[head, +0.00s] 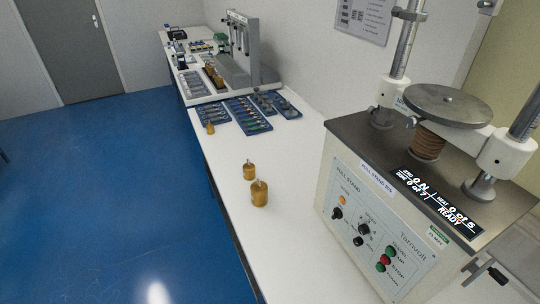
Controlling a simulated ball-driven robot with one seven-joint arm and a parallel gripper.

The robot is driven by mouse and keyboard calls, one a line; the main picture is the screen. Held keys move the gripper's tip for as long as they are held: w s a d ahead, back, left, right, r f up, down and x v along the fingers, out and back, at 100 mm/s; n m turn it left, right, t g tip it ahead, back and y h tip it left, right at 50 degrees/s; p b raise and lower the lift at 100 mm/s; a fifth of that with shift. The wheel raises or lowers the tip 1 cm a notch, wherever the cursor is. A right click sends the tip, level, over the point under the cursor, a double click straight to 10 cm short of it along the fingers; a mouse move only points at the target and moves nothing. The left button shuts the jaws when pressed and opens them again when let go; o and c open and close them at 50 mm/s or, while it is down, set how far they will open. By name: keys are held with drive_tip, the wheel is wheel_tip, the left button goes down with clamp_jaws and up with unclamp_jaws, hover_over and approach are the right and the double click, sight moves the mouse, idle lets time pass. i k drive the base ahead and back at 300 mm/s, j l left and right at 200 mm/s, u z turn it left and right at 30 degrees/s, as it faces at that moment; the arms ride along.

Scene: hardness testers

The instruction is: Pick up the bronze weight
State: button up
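Two bronze-coloured weights stand upright on the white bench. The nearer, larger bronze weight (259,194) is a squat cylinder with a thin stem on top. A second bronze weight (249,171) of similar shape stands just behind it, slightly to the left. A smaller bronze-coloured piece (210,128) stands farther back near the bench's left edge. I cannot tell which of these the task names. My gripper is not in view.
A pull stand (375,215) with knobs and buttons fills the right side. Blue trays (247,115) of small parts lie farther back. More equipment (240,50) stands at the far end. The white bench (225,160) is clear around the weights, and the blue floor (110,190) is open.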

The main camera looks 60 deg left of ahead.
sight(259, 188)
drive_tip(key=u, duration=1.6)
drive_tip(key=i+j+z, duration=0.65)
drive_tip(key=j, duration=0.15)
drive_tip(key=j+z, duration=0.2)
drive_tip(key=j, duration=0.15)
drive_tip(key=i+j+z, duration=0.1)
drive_tip(key=j+z, duration=0.15)
drive_tip(key=j, duration=0.1)
